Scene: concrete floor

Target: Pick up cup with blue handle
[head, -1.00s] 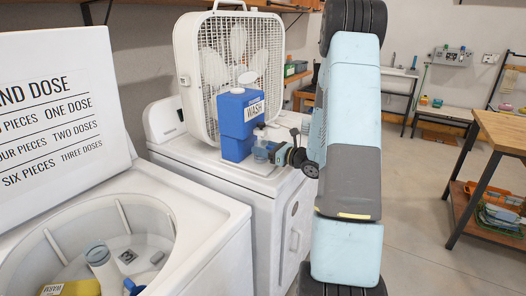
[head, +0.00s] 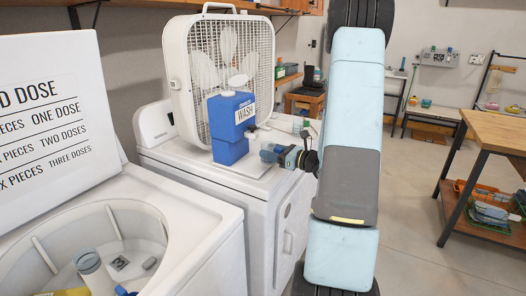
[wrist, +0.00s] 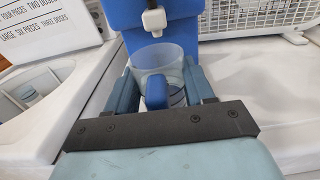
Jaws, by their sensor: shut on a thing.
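The cup is clear with a blue tint and has a blue handle (wrist: 156,90). In the wrist view the cup (wrist: 160,59) stands upright between the two blue fingers of my gripper (wrist: 162,80), its handle facing me. My gripper is shut on it. In the head view my gripper (head: 280,154) reaches in from the right beside the blue WASH dispenser (head: 232,125). The cup is small there and partly hidden by the gripper. In the wrist view the dispenser's white spout (wrist: 154,20) is just beyond and above the cup.
The dispenser stands on a white machine (head: 215,185) with a white box fan (head: 222,65) behind it. An open washer (head: 190,215) with items inside is at the front left. A wooden table (head: 497,130) stands at the right, with open floor between.

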